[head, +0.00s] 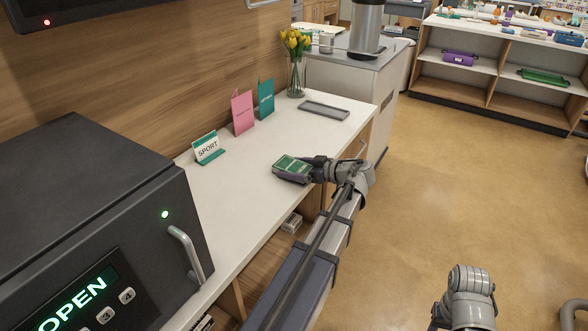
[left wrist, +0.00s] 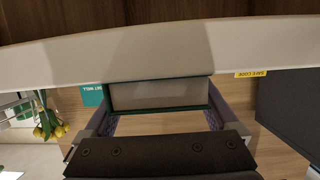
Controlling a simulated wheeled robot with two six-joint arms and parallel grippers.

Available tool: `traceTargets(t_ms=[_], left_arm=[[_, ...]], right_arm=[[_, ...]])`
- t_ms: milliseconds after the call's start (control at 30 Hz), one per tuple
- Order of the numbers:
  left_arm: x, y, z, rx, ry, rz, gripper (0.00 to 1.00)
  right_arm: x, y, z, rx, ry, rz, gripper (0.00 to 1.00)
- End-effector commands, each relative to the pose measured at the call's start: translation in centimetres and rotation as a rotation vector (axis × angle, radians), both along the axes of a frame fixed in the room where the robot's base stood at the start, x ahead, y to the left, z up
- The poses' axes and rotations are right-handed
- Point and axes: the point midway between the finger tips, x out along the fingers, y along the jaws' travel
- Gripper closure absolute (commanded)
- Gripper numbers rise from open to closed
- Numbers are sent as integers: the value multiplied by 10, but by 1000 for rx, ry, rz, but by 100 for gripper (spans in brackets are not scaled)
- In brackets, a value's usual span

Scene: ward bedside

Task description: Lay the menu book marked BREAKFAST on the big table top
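A green book-like block (head: 292,168) with pale panels on its face is between the fingers of my left gripper (head: 296,172), above the long white top (head: 240,195). Its lettering is too small to read, so I cannot confirm BREAKFAST. In the left wrist view the block (left wrist: 158,95) shows dark green edges around a pale grey face, and it spans the gap between my two fingers (left wrist: 158,122). Whether it touches the top is not clear. Part of my right arm shows at the lower right of the head view; its fingers are hidden. I cannot tell which surface is the big table top.
A SPORT card (head: 208,148), a pink card (head: 242,112), a teal card (head: 265,98), a tulip vase (head: 296,75) and a grey tray (head: 324,110) stand along the white top. A dark safe (head: 95,190) reading OPEN fills the left. Bare white top lies between.

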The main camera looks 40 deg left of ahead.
Motion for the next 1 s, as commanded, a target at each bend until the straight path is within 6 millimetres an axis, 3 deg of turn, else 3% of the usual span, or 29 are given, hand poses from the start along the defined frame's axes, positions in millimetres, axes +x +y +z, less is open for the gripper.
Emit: traceTargets(t_ms=[400,800,1000], left_arm=[[0,-1,6,0,0,0,0],[9,-75,29,0,0,-4,0],[12,-102,36,0,1,-1,0]], right_arm=[[0,0,6,0,0,0,50],[0,0,29,0,0,0,50],[0,0,36,0,0,0,50]])
